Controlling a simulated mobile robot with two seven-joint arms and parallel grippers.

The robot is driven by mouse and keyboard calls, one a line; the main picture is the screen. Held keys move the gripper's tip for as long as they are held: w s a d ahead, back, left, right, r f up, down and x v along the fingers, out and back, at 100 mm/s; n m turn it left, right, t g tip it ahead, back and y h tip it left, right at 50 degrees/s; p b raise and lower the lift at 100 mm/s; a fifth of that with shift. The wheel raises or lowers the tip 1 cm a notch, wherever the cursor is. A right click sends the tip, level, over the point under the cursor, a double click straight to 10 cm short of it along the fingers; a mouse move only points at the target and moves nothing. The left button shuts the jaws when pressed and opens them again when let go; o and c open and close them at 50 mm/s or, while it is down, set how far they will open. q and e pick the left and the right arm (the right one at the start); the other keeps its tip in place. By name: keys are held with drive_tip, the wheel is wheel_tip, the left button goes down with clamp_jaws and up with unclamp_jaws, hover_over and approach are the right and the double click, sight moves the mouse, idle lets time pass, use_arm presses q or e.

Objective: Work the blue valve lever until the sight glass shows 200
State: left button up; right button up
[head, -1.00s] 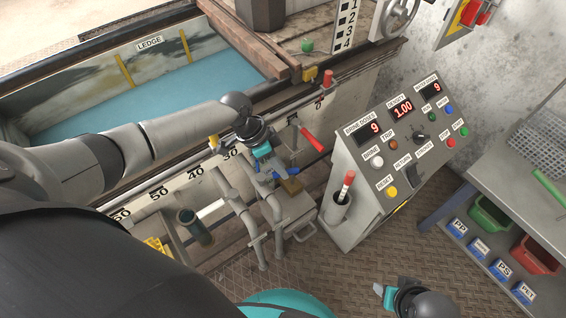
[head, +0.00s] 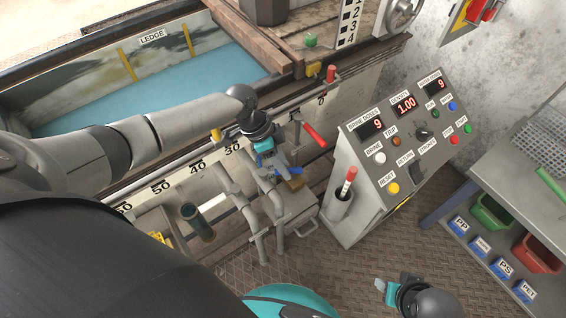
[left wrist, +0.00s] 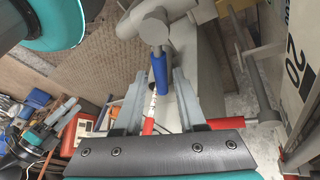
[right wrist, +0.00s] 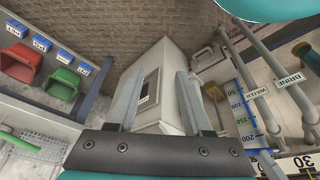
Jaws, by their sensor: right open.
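The blue valve lever (left wrist: 159,72) stands between the spread fingers of my left gripper (left wrist: 158,75) in the left wrist view, with a gap on each side. In the head view the blue lever (head: 297,171) shows only as a small end beside my left gripper (head: 280,165); the rest is hidden. The sight glass scale (right wrist: 240,105) has blue marks from 50 to 200 in the right wrist view, near a pipe labelled WATER; I cannot read its level. My right gripper (head: 386,288) is open and empty above the floor.
A control console (head: 400,140) with red displays and buttons stands right of the left gripper. A red lever (head: 313,135) is close above it. Grey pipes (head: 240,200) rise below it. A bench (head: 500,180) with green and red bins is at right. The floor near my right gripper is open.

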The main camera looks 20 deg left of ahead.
use_arm(q)
drive_tip(key=shift+o, duration=0.8)
drive_tip(key=shift+r, duration=0.1)
use_arm(e)
drive_tip(key=shift+r, duration=0.1)
use_arm(q)
drive_tip(key=shift+a+r, duration=0.15)
drive_tip(key=shift+r, duration=0.15)
drive_tip(key=p+v, duration=0.6)
drive_tip(key=v, duration=0.8)
drive_tip(key=shift+r, duration=0.15)
use_arm(e)
drive_tip(key=s+d+f, duration=0.1)
drive_tip(key=s+f, duration=0.2)
drive_tip(key=f, duration=0.3)
drive_tip(key=s+d+f+g, duration=0.1)
drive_tip(key=s+d+f, duration=0.1)
drive_tip(key=f, duration=0.4)
drive_tip(key=shift+s+d+h, duration=0.3)
drive_tip(key=shift+s, duration=0.45)
use_arm(q)
drive_tip(key=shift+a, duration=0.1)
